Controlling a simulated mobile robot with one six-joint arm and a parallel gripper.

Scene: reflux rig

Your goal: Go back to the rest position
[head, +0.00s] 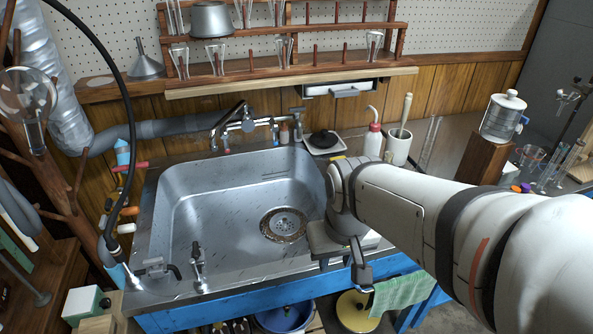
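My arm reaches in from the right side of the head view, and its white links cover part of the counter. My gripper (345,268) hangs at the front right rim of the steel sink (230,185), pointing down. One dark finger shows clearly at its lower right. The other side is small and partly hidden, so I cannot tell the opening. I see no object held in it.
A faucet (235,122) stands behind the sink. A red-capped wash bottle (373,140), a white pestle cup (398,146) and a glass jar (503,116) stand near my arm. Small taps (198,265) are at the front left. A green towel (400,291) hangs below.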

